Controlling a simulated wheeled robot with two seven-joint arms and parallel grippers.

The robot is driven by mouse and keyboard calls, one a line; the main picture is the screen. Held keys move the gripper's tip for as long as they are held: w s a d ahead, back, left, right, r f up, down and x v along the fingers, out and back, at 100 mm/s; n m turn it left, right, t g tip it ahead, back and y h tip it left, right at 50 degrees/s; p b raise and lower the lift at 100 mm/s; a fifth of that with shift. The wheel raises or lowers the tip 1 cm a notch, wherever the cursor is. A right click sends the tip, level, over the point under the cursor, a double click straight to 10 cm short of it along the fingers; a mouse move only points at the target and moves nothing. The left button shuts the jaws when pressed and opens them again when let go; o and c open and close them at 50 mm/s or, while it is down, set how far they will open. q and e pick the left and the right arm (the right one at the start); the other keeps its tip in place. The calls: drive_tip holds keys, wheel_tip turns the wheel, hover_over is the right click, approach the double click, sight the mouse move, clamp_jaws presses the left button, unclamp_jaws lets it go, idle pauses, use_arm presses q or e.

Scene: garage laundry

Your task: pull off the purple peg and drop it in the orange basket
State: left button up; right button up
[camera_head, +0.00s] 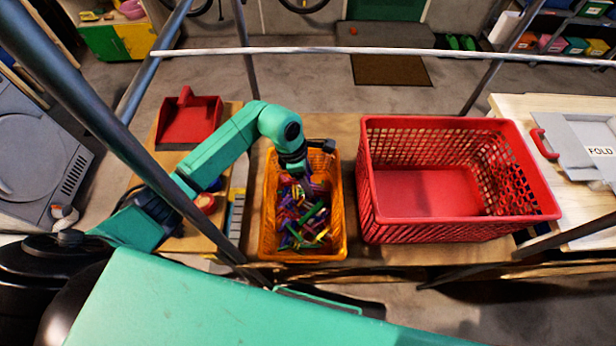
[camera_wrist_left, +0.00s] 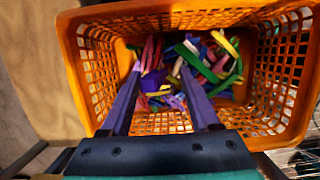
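The orange basket (camera_head: 338,215) stands on the wooden table and holds a pile of coloured pegs, purple ones among them. My left gripper (camera_head: 304,180) points down into the basket from its far side. In the left wrist view its two fingers (camera_wrist_left: 160,82) are spread apart over the pile inside the basket (camera_wrist_left: 85,75). A purple peg (camera_wrist_left: 152,82) lies in the pile between the fingers, not clamped by them. I cannot tell which purple peg the task means. My right gripper is not in view.
A red laundry basket (camera_head: 430,228) stands just right of the orange one, and a red dustpan (camera_head: 188,122) lies to the left. A pale rail (camera_head: 370,50) and dark metal posts (camera_head: 100,115) cross the space around the table. A folding board (camera_head: 590,150) lies far right.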

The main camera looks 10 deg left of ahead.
use_arm(q)
drive_tip(key=b+v, duration=0.3)
drive_tip(key=v, duration=1.1)
drive_tip(key=shift+r, duration=0.25)
